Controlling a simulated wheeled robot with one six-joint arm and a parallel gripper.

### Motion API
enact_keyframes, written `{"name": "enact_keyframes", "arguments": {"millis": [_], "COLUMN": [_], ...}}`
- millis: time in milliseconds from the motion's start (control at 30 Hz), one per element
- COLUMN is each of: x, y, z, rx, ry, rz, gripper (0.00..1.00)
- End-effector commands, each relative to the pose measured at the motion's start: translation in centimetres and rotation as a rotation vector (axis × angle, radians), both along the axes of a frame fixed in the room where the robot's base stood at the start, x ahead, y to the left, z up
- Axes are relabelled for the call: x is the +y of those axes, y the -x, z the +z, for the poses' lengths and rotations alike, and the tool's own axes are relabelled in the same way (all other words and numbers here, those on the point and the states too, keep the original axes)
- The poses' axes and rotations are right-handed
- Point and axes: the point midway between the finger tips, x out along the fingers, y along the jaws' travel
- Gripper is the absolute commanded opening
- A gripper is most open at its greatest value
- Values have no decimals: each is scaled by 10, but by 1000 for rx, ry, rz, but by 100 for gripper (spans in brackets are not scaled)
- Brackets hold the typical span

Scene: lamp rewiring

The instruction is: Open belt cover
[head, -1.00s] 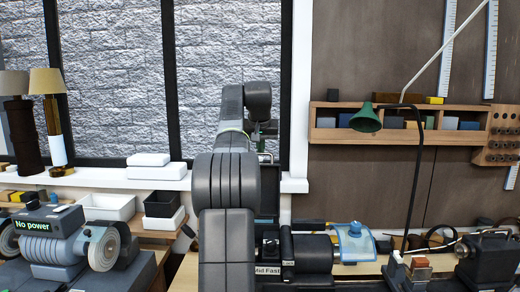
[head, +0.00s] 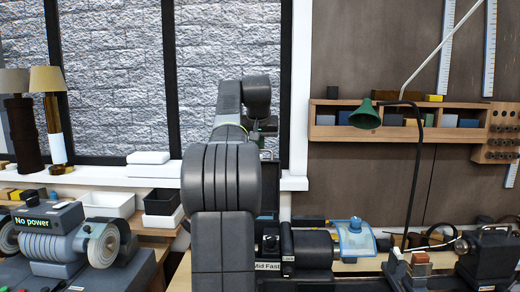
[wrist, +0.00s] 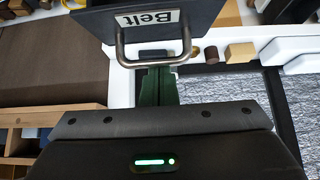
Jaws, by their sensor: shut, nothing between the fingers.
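The belt cover (wrist: 117,19) is a dark panel with a white "Belt" label and a bent metal handle (wrist: 184,42), at the top of the wrist view. My gripper (wrist: 156,75) shows there as green fingers, shut and empty. The fingertips are at the handle's crossbar; I cannot tell whether they touch it. In the head view a dark panel (head: 269,184), probably the cover, stands above the lathe headstock (head: 310,247), partly behind my arm. Its exact angle is unclear. My gripper is mostly hidden by my arm in the head view.
A clear blue guard (head: 355,241) sits right of the headstock. A green lamp (head: 365,115) hangs above the bench. A grinder (head: 55,240) reading "No power" stands at left. White and black bins (head: 107,204) sit by the windowsill. Shelves (head: 400,125) line the right wall.

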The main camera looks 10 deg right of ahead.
Motion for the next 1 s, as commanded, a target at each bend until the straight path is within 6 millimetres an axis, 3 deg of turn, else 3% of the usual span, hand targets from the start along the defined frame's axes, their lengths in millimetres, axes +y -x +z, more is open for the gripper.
{"name": "enact_keyframes", "arguments": {"millis": [133, 600, 1000], "x": [2, 9, 9], "y": [7, 43, 46], "z": [-7, 5, 6], "rx": [-60, -175, -176], "ry": [12, 35, 36], "rz": [1, 1, 1], "gripper": [0, 0, 0]}}
